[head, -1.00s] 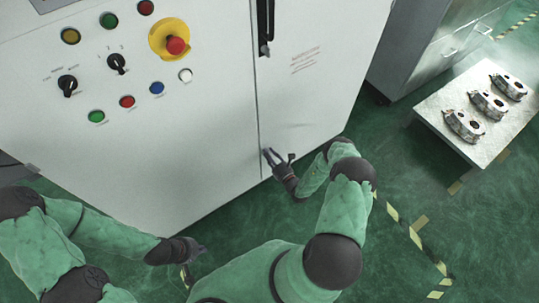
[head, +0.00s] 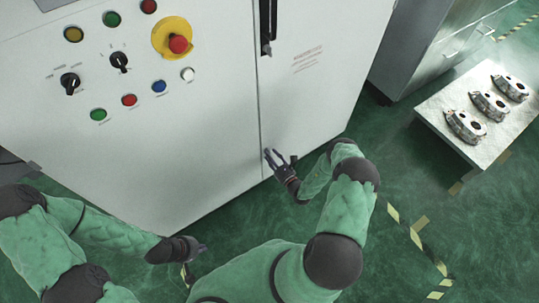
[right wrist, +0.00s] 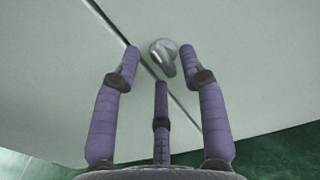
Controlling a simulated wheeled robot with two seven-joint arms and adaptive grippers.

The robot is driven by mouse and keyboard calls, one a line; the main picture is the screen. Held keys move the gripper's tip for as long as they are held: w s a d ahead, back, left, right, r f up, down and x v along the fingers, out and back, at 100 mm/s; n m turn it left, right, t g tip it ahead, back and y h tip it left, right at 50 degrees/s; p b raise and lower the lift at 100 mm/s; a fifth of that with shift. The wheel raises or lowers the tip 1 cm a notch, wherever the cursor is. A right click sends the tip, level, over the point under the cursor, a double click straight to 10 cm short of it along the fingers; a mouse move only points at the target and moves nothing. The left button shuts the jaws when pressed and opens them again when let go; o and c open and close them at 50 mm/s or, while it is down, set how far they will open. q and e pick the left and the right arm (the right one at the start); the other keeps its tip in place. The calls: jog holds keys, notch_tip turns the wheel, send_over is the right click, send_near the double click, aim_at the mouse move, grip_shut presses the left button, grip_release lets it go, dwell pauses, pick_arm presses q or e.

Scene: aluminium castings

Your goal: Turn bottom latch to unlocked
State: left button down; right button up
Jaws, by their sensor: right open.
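The bottom latch (right wrist: 163,56) is a small silver-grey turn knob low on the cabinet door, right beside the door seam in the right wrist view. It lies between the upper fingertips of my right gripper (right wrist: 160,62), which is open with fingers spread. Its right fingertip is close to the latch; I cannot tell whether they touch. In the head view my right gripper (head: 278,160) is at the low part of the door seam and the latch is hard to make out behind the fingers. My left gripper (head: 198,249) hangs low at the left, away from the latch; its finger state is unclear.
The white cabinet (head: 180,150) carries several buttons, switches and a red emergency stop (head: 178,44). A black door handle (head: 266,40) is higher on the seam. A table (head: 445,112) with castings stands at the right. Green floor is open between.

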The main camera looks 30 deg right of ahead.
jog(key=s, duration=1)
jog(key=shift+s+d, duration=0.35)
